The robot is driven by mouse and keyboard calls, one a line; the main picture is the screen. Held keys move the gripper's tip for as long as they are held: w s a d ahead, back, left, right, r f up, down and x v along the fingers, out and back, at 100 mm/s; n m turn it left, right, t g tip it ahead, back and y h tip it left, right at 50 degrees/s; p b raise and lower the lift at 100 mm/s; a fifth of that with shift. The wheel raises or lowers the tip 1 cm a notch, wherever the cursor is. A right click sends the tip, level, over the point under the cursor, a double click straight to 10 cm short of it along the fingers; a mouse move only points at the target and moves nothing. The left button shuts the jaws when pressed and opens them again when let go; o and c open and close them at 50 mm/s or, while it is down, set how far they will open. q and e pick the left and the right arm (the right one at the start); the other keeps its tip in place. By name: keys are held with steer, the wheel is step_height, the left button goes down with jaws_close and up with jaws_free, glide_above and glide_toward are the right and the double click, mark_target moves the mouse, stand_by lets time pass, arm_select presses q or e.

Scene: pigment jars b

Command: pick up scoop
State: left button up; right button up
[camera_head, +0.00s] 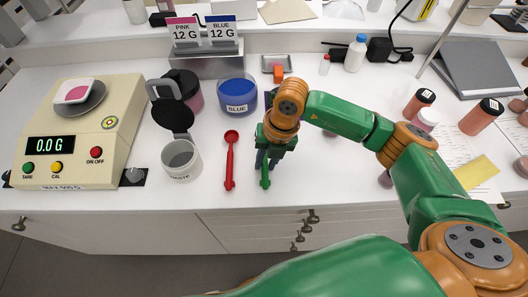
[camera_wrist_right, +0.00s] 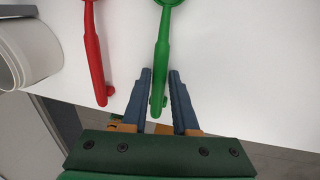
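A red scoop (camera_head: 231,160) lies on the white counter with its bowl away from me; it also shows at the left in the right wrist view (camera_wrist_right: 93,55). A green scoop (camera_wrist_right: 161,45) lies to its right, handle toward me. In the head view, only part of the green scoop (camera_head: 265,172) shows beneath my right gripper (camera_head: 268,158). In the right wrist view, the right gripper (camera_wrist_right: 160,73) is open, its fingertips on either side of the handle's end with gaps. Whether it is at handle height I cannot tell. My left gripper is out of view.
Left of the scoops stand a waste cup (camera_head: 181,160) and a scale (camera_head: 77,130) reading 0.0 g. A blue jar (camera_head: 237,95) stands behind the scoops. Bottles (camera_head: 481,117) and papers lie at the right. The counter's front edge is close to the handle ends.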

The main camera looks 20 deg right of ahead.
mark_target(266, 164)
steer(key=shift+s, duration=0.1)
jaws_close()
steer(key=shift+r, duration=0.15)
step_height(266, 164, up, 10)
steer(key=b, duration=0.2)
stand_by(0.9)
